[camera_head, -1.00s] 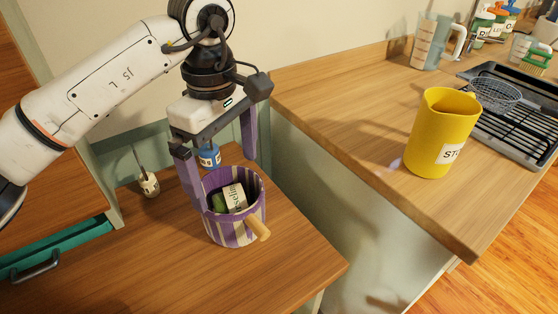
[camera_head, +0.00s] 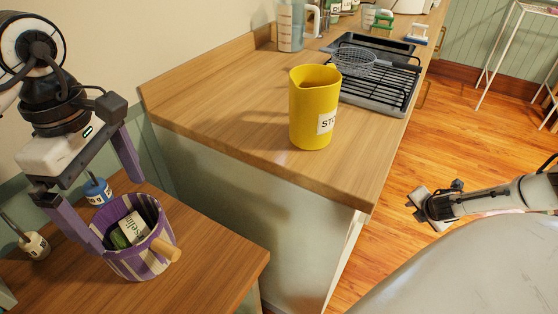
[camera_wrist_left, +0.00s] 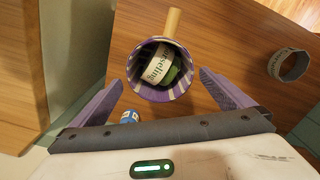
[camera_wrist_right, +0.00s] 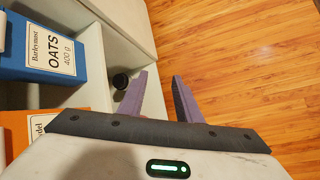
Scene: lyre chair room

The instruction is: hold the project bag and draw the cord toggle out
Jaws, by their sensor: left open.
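The project bag (camera_head: 150,262), purple and cream striped and round, stands open-topped on the wooden table at lower left. A light wooden toggle (camera_head: 166,249) sticks out from its rim; it also shows in the left wrist view (camera_wrist_left: 173,22). A labelled packet (camera_head: 133,228) and something green are inside. My left gripper (camera_head: 115,208) is open above the bag, its fingers pointing down on either side of the rim; I cannot tell whether they touch it. My right gripper (camera_head: 418,205) is far to the right over the floor, open and empty in its wrist view (camera_wrist_right: 160,78).
A yellow jug (camera_head: 312,120) stands on the higher counter (camera_head: 215,110), with a black rack (camera_head: 385,92) behind it. A blue jar (camera_head: 97,191) and a pale jar (camera_head: 34,246) stand near the bag. An oats box (camera_wrist_right: 50,50) is on a shelf beside my right gripper.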

